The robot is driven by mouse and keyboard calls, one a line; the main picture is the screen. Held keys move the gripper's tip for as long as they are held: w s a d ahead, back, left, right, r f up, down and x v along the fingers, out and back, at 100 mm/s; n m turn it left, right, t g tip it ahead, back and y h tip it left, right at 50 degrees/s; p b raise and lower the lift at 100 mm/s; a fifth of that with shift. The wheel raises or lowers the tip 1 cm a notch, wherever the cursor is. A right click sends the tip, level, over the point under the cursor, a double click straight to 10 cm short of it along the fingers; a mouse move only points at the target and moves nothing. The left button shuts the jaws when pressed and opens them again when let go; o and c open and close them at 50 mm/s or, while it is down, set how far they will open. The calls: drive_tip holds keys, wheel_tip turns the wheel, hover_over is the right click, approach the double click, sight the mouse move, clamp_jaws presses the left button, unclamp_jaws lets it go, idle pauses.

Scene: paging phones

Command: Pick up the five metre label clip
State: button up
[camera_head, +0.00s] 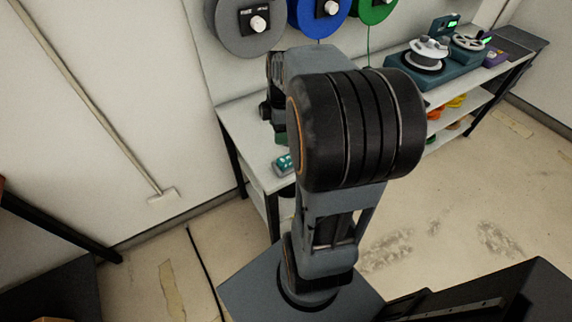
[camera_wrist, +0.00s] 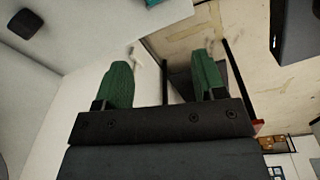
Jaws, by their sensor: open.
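A small teal piece with pale marks (camera_head: 284,163) lies at the near left end of the white bench (camera_head: 240,118). I cannot read its marks, so I cannot tell if it is the five metre label clip. A teal edge (camera_wrist: 153,2) also shows at the top of the wrist view, cut off by the frame. My gripper (camera_wrist: 163,68) is open, with two green fingers apart and nothing between them. In the head view my arm hides most of the gripper and part of the bench.
Grey (camera_head: 245,25), blue (camera_head: 320,12) and green (camera_head: 372,8) reels hang on the panel behind the bench. A teal machine with a white spool (camera_head: 427,52) stands on the bench's right part. Orange coils (camera_head: 447,106) lie on the shelf below. A dark block (camera_wrist: 25,23) shows in the wrist view.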

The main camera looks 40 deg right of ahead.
drive_tip(key=d+f+n, duration=0.3)
drive_tip(key=d+f, duration=0.1)
drive_tip(key=b, duration=0.1)
hover_over(287, 158)
drive_tip(key=shift+g+y, duration=0.3)
drive_tip(key=f, duration=0.6)
drive_tip(key=shift+s+d+f, duration=0.1)
drive_tip(key=shift+d+f, duration=0.15)
drive_tip(key=shift+d, duration=0.1)
drive_tip(key=shift+a+f, duration=0.25)
drive_tip(key=shift+f, duration=1.35)
drive_tip(key=shift+a+f, duration=0.2)
drive_tip(key=shift+f, duration=1.35)
drive_tip(key=shift+c, duration=0.4)
drive_tip(key=c, duration=0.9)
